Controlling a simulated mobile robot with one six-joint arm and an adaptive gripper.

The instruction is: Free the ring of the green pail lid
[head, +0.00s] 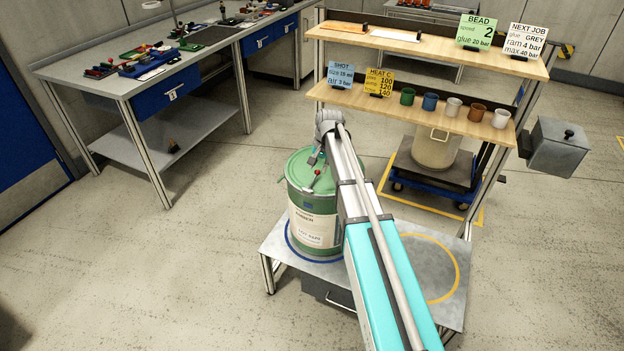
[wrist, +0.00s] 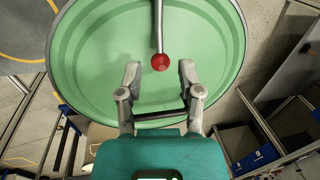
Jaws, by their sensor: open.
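The green pail (head: 312,222) stands upright on a low grey stand. Its green lid (head: 300,165) faces up and fills much of the wrist view (wrist: 90,70). A thin metal ring (wrist: 241,62) runs round the lid's edge. A grey lever rod (wrist: 158,25) with a red ball knob (wrist: 160,62) reaches in from the top of the wrist view; the knob also shows in the head view (head: 317,172). My gripper (wrist: 160,73) is open and empty, its fingertips either side of the knob and apart from it. The lever's far end is out of the wrist view.
The stand (head: 272,245) has a blue circle round the pail and an empty yellow circle (head: 455,262) to its right. A shelf rack (head: 345,97) with several cups and signs stands behind. A workbench (head: 120,82) is at the left. A grey box (head: 557,150) juts out at right.

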